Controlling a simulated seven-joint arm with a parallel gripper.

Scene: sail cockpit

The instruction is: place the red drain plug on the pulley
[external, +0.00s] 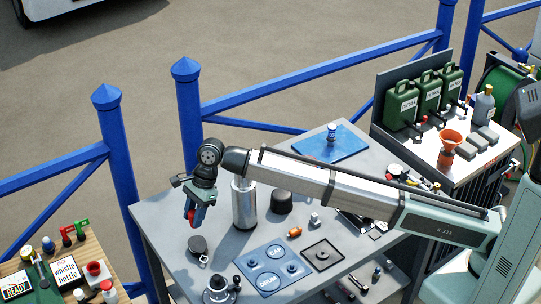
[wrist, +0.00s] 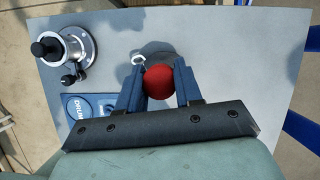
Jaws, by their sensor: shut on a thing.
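My gripper (external: 190,214) hangs above the left part of the grey table, pointing down. Its two blue fingers are shut on the red drain plug (wrist: 158,82), which shows as a round red top in the wrist view. The plug shows only as a small red patch in the external view (external: 191,215). What looks like the pulley (external: 198,244), a dark rounded piece with a metal eye, lies on the table below the gripper. In the wrist view the pulley's eye (wrist: 139,58) shows just left of the plug; the plug and fingers hide much of its body. The plug appears apart from it.
A silver cylinder (external: 244,208) stands right of my gripper, with a dark rounded cap (external: 281,203) beyond it. A winch-like metal fitting (external: 221,291) and a blue labelled board (external: 267,284) lie towards the front. A black square tray (external: 322,254) lies right of the board.

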